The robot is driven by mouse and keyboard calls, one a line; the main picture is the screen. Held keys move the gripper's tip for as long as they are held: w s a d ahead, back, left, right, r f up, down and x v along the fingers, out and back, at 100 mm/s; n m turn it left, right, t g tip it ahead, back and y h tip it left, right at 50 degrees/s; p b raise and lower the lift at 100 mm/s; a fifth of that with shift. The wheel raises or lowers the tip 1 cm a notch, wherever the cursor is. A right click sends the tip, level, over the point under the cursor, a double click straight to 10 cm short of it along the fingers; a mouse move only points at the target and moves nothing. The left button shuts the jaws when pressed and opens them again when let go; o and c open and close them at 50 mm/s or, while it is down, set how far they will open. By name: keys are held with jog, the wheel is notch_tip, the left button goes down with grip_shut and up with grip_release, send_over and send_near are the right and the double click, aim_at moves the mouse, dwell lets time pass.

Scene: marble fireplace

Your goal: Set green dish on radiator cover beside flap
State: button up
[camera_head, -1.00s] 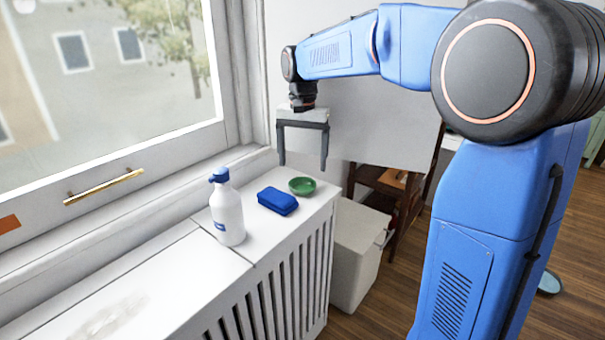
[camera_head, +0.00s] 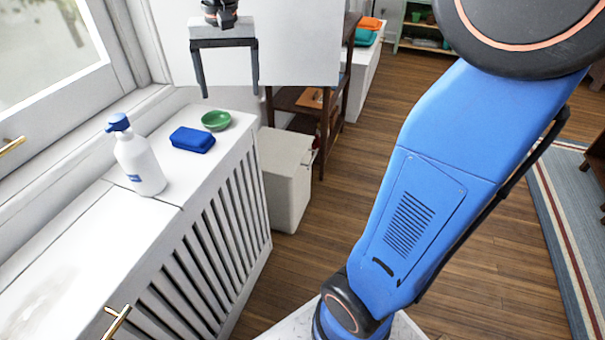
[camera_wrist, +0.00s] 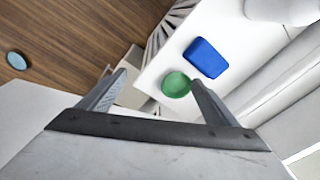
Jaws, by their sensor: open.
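The green dish (camera_head: 216,120) sits on the white radiator cover (camera_head: 70,262), near its far end. It also shows in the wrist view (camera_wrist: 176,85), close to one finger. My gripper (camera_head: 229,92) is open and empty, hanging above and beyond the dish, with its fingers pointing down. A brass handle (camera_head: 117,322) shows at the cover's near front edge; I cannot tell whether it belongs to the flap. A seam crosses the cover's top just before the spray bottle.
A blue case (camera_head: 192,139) lies beside the dish, and a white spray bottle with a blue top (camera_head: 137,158) stands nearer. The near part of the cover's top is clear apart from a stain. A white bin (camera_head: 286,180) and a dark wooden shelf stand beyond the cover's end.

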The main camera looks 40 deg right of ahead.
jog(key=s+d+f+n+t, duration=0.1)
jog(key=s+f, duration=0.5)
jog(key=s, duration=0.6)
jog(key=s+d+f+n+t, duration=0.2)
jog(key=s+f, duration=0.5)
jog(key=s, duration=0.5)
jog(key=shift+s+d+f+n+t, duration=0.3)
jog(key=shift+d+n, duration=0.4)
jog(key=shift+n, duration=0.2)
jog(key=shift+r, duration=0.1)
